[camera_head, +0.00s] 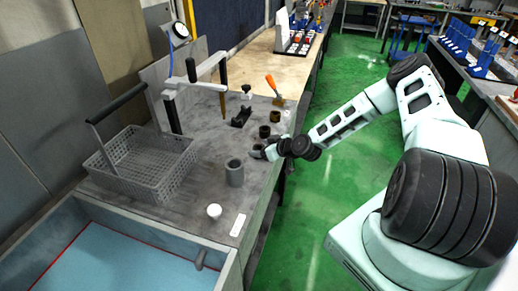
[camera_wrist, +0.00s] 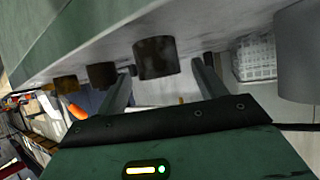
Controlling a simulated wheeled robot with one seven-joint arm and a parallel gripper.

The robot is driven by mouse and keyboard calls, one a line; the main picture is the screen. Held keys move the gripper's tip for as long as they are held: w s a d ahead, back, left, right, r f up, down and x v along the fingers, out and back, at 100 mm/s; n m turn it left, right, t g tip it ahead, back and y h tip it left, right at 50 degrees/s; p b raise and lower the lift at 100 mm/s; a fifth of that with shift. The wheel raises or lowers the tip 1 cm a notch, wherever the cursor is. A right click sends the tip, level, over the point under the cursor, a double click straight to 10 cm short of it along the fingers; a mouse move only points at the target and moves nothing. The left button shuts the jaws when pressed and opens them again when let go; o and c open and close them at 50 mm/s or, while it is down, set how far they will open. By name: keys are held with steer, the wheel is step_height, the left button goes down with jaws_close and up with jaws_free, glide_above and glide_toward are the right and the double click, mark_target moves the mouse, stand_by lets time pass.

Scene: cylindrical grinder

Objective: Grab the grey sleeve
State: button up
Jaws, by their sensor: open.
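A plain grey sleeve (camera_head: 235,172) stands upright on the grey bench top, left of and nearer than my gripper (camera_head: 270,151). A grey cylinder that looks like it shows at the right edge of the wrist view (camera_wrist: 296,55), outside the fingers. My gripper (camera_wrist: 163,68) is open, with its two fingers apart. A darker cylinder (camera_wrist: 155,57) appears between the fingertips in the wrist view; I cannot tell whether they touch it. In the head view my gripper partly hides that darker piece.
A grey mesh basket (camera_head: 140,165) with a dark handle stands at left. A small white cup (camera_head: 214,211) and a white label (camera_head: 238,225) are near the front. An orange-handled tool (camera_head: 271,82) is farther back.

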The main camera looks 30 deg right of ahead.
steer(key=shift+c, duration=0.3)
steer(key=c, duration=1)
steer(key=shift+w, duration=0.1)
steer(key=shift+c, duration=1.3)
steer(key=shift+r, duration=0.15)
